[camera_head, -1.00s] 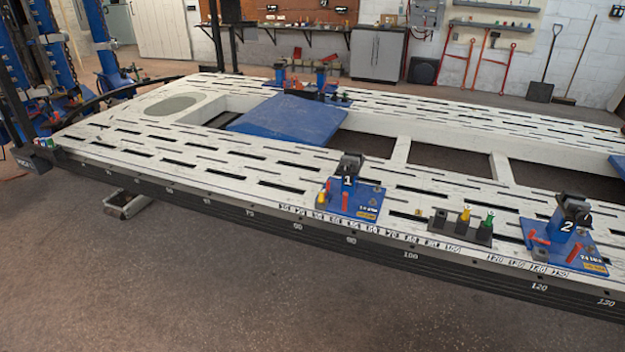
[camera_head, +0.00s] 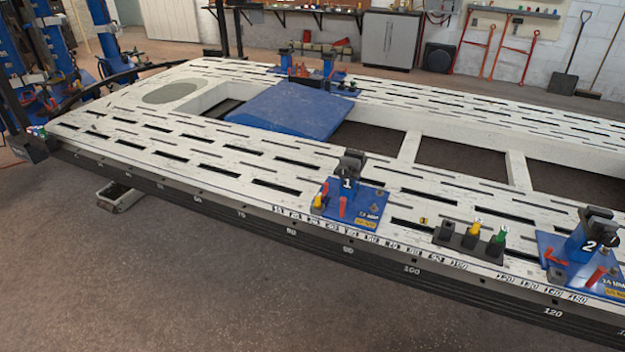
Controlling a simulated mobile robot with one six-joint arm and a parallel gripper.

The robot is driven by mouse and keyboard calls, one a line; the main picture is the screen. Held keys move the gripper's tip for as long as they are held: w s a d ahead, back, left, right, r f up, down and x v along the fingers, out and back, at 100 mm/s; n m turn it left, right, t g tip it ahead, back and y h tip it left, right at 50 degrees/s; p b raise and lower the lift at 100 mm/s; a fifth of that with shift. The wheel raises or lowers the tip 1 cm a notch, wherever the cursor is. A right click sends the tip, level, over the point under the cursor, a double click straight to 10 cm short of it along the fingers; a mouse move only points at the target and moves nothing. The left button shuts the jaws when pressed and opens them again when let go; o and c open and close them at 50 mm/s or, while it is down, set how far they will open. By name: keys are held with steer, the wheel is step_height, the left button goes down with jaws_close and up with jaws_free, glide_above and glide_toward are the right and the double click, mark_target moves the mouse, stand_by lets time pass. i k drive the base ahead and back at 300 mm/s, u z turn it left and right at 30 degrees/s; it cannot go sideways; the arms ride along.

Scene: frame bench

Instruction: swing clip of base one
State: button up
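Base one (camera_head: 349,197) is a blue plate with a post marked 1, standing near the front edge of the white slotted bench (camera_head: 225,172). A dark clamp head (camera_head: 352,162) sits on top of its post. Red handles (camera_head: 343,207) and a yellow-topped piece (camera_head: 318,202) are at its front left. Which part is the clip, and how it is turned, is too small to tell. My gripper is not in view.
Base two (camera_head: 583,252) stands to the right on the same edge. Between them is a dark block (camera_head: 468,241) with yellow and green pieces. A blue ramp plate (camera_head: 290,110) lies in the bench opening. The floor (camera_head: 200,290) in front is clear.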

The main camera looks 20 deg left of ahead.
mark_target(326, 184)
steer(key=u, duration=0.35)
steer(key=i, duration=0.8)
steer(key=u, duration=0.6)
steer(key=i, duration=0.65)
steer(key=u, duration=0.8)
steer(key=i, duration=0.5)
steer(key=u, duration=0.75)
steer(key=i, duration=0.4)
steer(key=u, duration=0.25)
